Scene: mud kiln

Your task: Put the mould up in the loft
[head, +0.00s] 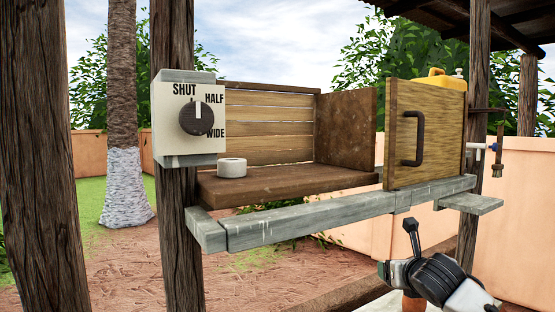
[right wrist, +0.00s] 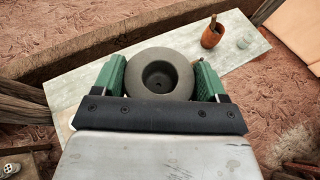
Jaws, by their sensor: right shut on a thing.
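The mould (right wrist: 158,75) looks like a thick grey round block with a dark hollow in its middle. In the right wrist view it sits between the green fingers of my right gripper (right wrist: 158,82), which is shut on it. My left gripper is not in view.
A white roll (head: 232,167) lies on the loft floor at the left. A grey rail (head: 320,218) runs along the loft's front. A dial (head: 197,118) marked SHUT, HALF and WIDE is on the left post. Below my right gripper, a pale bench (right wrist: 85,92) bears an orange pot (right wrist: 212,34).

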